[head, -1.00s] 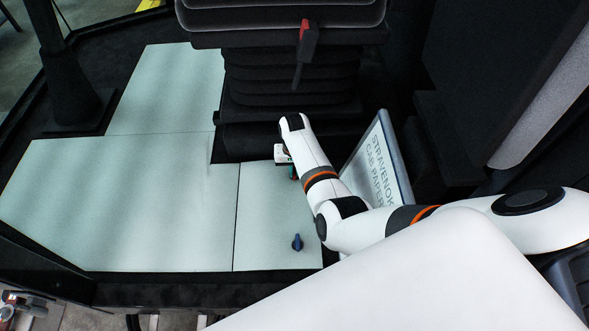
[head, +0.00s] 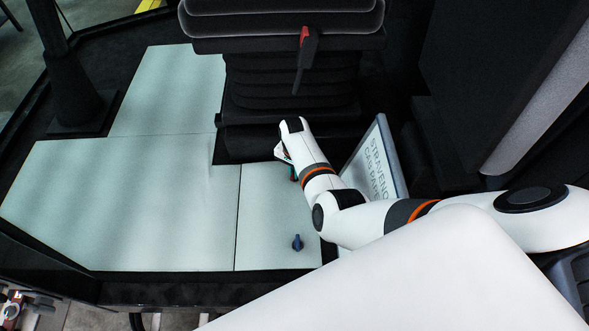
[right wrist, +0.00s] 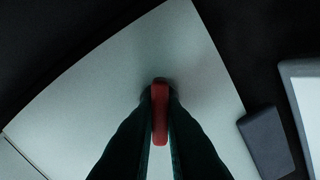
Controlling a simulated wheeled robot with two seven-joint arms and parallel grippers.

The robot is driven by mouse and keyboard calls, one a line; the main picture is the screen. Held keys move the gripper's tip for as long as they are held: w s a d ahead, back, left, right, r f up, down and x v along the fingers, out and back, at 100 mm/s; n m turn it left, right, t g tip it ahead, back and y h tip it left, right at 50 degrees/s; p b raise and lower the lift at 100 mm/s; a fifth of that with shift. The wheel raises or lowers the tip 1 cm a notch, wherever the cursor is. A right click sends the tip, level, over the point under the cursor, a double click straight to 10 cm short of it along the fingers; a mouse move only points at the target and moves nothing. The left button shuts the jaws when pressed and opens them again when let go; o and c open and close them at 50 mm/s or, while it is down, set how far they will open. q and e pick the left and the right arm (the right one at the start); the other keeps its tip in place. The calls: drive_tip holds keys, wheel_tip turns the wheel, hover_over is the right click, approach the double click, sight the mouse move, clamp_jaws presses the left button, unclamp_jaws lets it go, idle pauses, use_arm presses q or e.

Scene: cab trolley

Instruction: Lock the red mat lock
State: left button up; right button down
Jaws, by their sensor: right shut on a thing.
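The red mat lock (right wrist: 160,112) is a narrow upright-standing tab on the pale floor mat (right wrist: 110,80) in the right wrist view. My right gripper (right wrist: 160,100) is shut on it, one dark finger on each side. In the head view my right gripper (head: 292,176) is over the right part of the mat (head: 262,215), mostly covered by my own wrist, and only a speck of red shows there. A white mechanical part (head: 12,308) at the lower left edge may be my left gripper; its jaws cannot be made out.
A blue knob (head: 297,242) stands on the mat nearer the front edge. The seat base (head: 290,90) with a red-tipped lever (head: 304,50) is behind my right gripper. The left mat area is clear.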

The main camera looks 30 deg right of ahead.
drive_tip(key=m, duration=0.5)
drive_tip(key=shift+m, duration=0.4)
drive_tip(key=m, duration=0.5)
drive_tip(key=shift+w+m, duration=0.1)
drive_tip(key=shift+m, duration=0.2)
drive_tip(key=c, duration=1.5)
unclamp_jaws()
wheel_tip(320, 180, up, 12)
drive_tip(key=p, duration=0.2)
drive_tip(key=shift+f, duration=0.1)
